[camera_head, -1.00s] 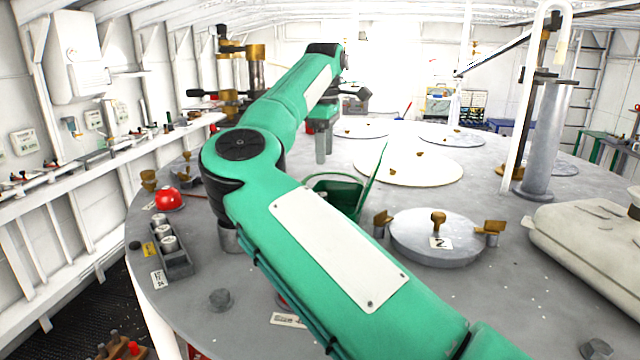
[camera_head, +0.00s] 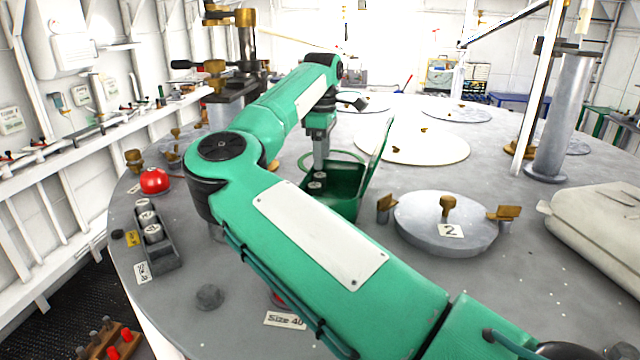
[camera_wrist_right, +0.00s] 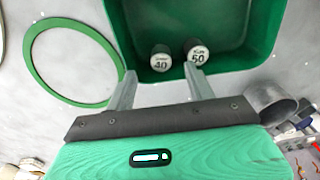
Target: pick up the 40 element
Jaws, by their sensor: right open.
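The 40 element (camera_wrist_right: 161,60) is a small dark cylinder with a pale labelled top, inside an open green box (camera_wrist_right: 262,25). A similar 50 element (camera_wrist_right: 197,50) stands close to its right. My right gripper (camera_wrist_right: 160,76) is open and empty at the box's near wall in the wrist view. The 40 element shows between and beyond its fingertips, the 50 beyond the right finger. In the head view my right gripper (camera_head: 320,150) points down by the green box (camera_head: 345,203), where two elements show, their numbers unreadable. My left gripper is not in view.
The box lid (camera_head: 377,150) stands raised on the right. A green ring (camera_wrist_right: 37,60) lies beside the box. A dark tray (camera_head: 165,255) of elements, a red dome (camera_head: 155,181) and a "Size 40" label (camera_head: 284,320) are on the deck. A round hatch (camera_head: 425,215) is right.

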